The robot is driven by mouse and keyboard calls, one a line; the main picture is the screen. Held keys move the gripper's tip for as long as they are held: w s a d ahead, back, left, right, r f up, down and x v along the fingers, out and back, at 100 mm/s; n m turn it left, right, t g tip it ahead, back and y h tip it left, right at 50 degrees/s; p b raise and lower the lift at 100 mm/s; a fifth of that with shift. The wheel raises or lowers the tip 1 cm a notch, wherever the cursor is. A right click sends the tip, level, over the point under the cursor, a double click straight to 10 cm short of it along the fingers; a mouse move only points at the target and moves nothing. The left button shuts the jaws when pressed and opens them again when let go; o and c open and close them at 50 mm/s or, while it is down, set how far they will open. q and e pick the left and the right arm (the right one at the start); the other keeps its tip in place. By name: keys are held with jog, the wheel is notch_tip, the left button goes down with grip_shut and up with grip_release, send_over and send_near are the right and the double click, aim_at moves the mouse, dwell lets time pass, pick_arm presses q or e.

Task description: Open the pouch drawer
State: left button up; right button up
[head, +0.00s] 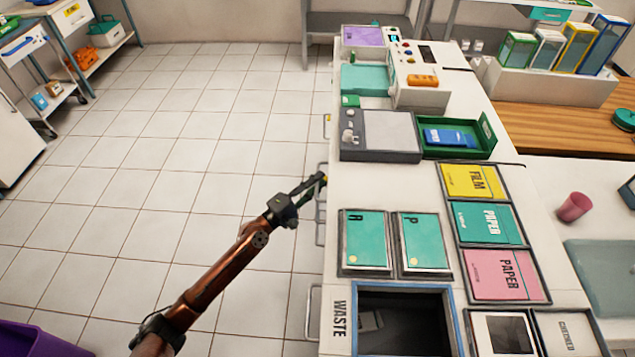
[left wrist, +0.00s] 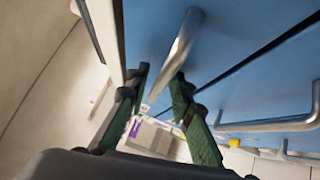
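My left gripper (head: 318,182) reaches the left side of the long white counter (head: 345,190), beside a drawer handle (head: 320,215). In the left wrist view its two green-padded fingers (left wrist: 160,80) are apart. A silver bar handle (left wrist: 182,45) on a blue drawer front (left wrist: 235,40) lies between and just beyond the fingertips; I cannot tell whether they touch it. The drawer fronts look closed. No label shows which one is the pouch drawer. My right gripper is in neither view.
Other handles (left wrist: 275,125) stick out along the blue fronts. On the counter are teal pouches (head: 365,240), a grey scale-like device (head: 378,135), a green tray (head: 487,140) and a waste opening (head: 405,325). The tiled floor (head: 200,130) left of the counter is clear.

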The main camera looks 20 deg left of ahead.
pick_arm(q)
grip_shut()
jog(key=shift+a+f, duration=0.1)
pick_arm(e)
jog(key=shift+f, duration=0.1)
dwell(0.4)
